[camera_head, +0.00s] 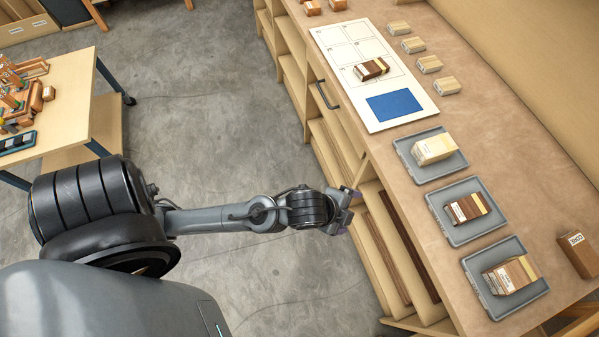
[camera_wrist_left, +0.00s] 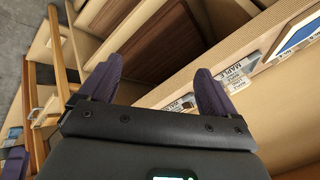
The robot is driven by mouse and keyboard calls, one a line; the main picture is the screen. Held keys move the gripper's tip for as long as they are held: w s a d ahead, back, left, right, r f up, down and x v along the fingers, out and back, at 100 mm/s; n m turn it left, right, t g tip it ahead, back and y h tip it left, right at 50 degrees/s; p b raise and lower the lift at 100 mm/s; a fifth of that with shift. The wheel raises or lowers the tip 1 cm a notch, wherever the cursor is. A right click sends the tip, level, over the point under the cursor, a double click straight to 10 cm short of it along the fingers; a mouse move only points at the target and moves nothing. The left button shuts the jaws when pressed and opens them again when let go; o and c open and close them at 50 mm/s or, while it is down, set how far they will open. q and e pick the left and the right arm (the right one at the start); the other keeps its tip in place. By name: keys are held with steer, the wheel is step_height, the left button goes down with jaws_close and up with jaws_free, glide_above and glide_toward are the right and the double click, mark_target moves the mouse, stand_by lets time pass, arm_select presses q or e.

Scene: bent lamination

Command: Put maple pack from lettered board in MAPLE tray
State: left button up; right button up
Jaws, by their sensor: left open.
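The lettered board (camera_head: 345,35) is a white sheet with outlined cells and a blue square, lying on the bench. A small group of dark brown and pale yellow blocks (camera_head: 371,69) sits on it; I cannot tell how many packs it holds. Three grey trays stand nearer: one holds a pale block (camera_head: 434,148), the middle tray (camera_head: 440,225) a dark brown and pale block, the nearest a tan striped one. Tray names are unreadable in the head view. My left gripper (camera_head: 348,208) is open and empty beside the bench front, apart from the packs.
Several pale blocks (camera_head: 429,64) line up right of the board. A brown block (camera_head: 577,255) stands right of the trays. Open shelves and a drawer handle (camera_head: 326,95) face my left arm.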

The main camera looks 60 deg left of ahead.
arm_select(q)
steer(key=s+a+f+n+g, duration=0.1)
steer(key=s+a+n+g, duration=0.1)
steer(key=s+n, duration=0.3)
steer(key=s+a+f+n+g, duration=0.1)
steer(key=s+a+f+n, duration=0.1)
steer(key=s+n, duration=0.3)
steer(key=shift+s+a+f+g+y, duration=0.3)
steer(key=shift+s+a+g+y, duration=0.1)
steer(key=shift+a, duration=0.05)
step_height(320, 180, up, 33)
steer(key=p, duration=3.2)
steer(key=shift+f+p, duration=0.15)
steer(key=shift+p, duration=0.2)
